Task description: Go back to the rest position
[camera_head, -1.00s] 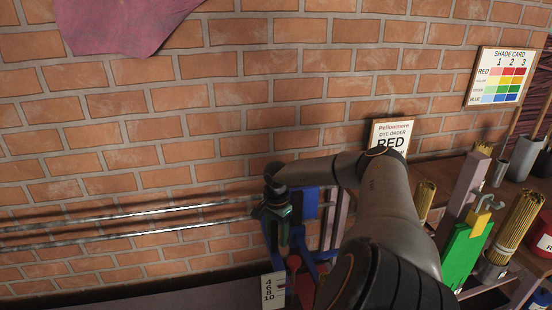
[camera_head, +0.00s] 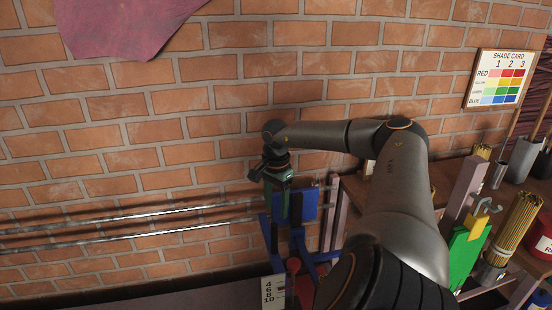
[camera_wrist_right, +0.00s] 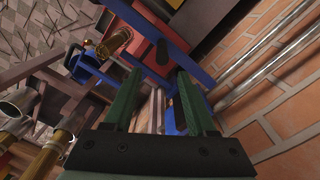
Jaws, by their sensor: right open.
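My right gripper (camera_wrist_right: 158,82) shows in the right wrist view with its two green fingers apart and nothing between them. In the head view my right gripper (camera_head: 279,205) hangs from the wrist, pointing down, in front of the brick wall. It is above or beside the blue frame (camera_head: 300,238); the head view does not show whether they touch. The blue frame (camera_wrist_right: 150,22) also runs past the fingertips in the wrist view. My right forearm hides part of the bench and the dye order sign. My left gripper is in neither view.
Two metal rails (camera_head: 130,214) run along the brick wall at left. At right, a wooden bench (camera_head: 357,190) holds bundles of sticks (camera_head: 518,222), a green and yellow part (camera_head: 467,245) and a red tin (camera_head: 541,236). A shade card (camera_head: 498,79) hangs above. The wall area at left is open.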

